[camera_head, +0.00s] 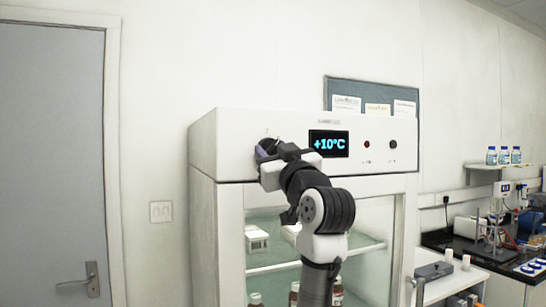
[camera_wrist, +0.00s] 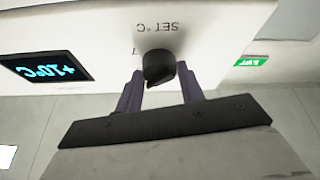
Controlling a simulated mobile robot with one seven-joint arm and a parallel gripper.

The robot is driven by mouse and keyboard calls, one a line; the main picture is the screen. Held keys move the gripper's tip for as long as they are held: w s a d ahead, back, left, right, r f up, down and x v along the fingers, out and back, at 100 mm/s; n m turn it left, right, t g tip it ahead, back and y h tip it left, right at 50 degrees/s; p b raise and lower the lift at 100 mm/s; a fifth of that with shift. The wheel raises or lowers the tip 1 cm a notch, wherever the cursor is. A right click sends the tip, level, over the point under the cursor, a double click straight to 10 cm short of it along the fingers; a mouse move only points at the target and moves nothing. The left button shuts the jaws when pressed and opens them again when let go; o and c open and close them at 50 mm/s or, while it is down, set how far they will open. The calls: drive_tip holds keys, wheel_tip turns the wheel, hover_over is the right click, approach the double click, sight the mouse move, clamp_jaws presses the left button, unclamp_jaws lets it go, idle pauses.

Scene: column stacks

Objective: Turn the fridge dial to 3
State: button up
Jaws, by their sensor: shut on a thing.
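The fridge (camera_head: 205,150) is a white cabinet with a glass door and a control panel along its top. The black dial (camera_wrist: 158,66) sits under a "SET °C" label, upside down in the wrist view. A "7" shows beside the dial; its other marks are hidden or too small to read. My gripper (camera_wrist: 158,77) is shut on the dial, with a purple finger on each side. In the head view my gripper (camera_head: 264,152) is at the panel's left part and mostly covers the dial. The display (camera_head: 328,143) reads +10°C.
A red light (camera_head: 367,144) and a black knob (camera_head: 393,144) are right of the display. Bottles and boxes stand behind the glass. A cluttered lab bench (camera_head: 470,250) is at the right, a grey door (camera_head: 50,150) at the left.

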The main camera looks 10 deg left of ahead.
drive_tip(key=n+g, duration=0.1)
drive_tip(key=n, duration=0.1)
drive_tip(key=n+y, duration=0.1)
drive_tip(key=n, duration=0.1)
drive_tip(key=n+g+y, duration=0.1)
drive_tip(key=n, duration=0.1)
drive_tip(key=shift+w+d+n+g, duration=0.1)
drive_tip(key=shift+d+n+g, duration=0.2)
drive_tip(key=shift+n, duration=0.1)
drive_tip(key=n+g, duration=0.1)
drive_tip(key=n, duration=0.1)
drive_tip(key=n+g+y, duration=0.1)
drive_tip(key=n, duration=0.2)
drive_tip(key=shift+r+n+y, duration=0.15)
drive_tip(key=shift+n+y, duration=0.15)
drive_tip(key=shift+n+g, duration=0.4)
drive_tip(key=shift+g, duration=0.1)
drive_tip(key=o, duration=1)
